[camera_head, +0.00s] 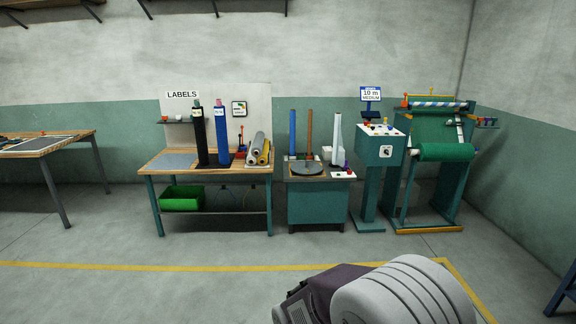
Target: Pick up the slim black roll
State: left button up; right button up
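A slim black roll (200,137) stands upright on the wooden-topped table under the LABELS sign, with a small label near its top. A blue roll (221,137) of similar height stands just to its right, a small gap apart. The foot of the black roll meets a dark base on the table top. Neither gripper shows in the head view, so their state is hidden. The table is across the floor, well away from me.
The label table (160,162) also holds several lying rolls at right, with a green bin (181,198) below. A teal cabinet (315,205), a control pedestal (380,150) and a netting machine (446,152) stand to its right. The floor ahead, crossed by a yellow line (130,267), is clear.

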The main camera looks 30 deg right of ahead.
aim_at(198, 113)
jog(key=i+z, duration=0.2)
jog(key=i, duration=4.2)
jog(key=i+u, duration=0.2)
jog(key=i, duration=0.3)
jog(key=i+l+u, duration=0.2)
jog(key=i, duration=0.35)
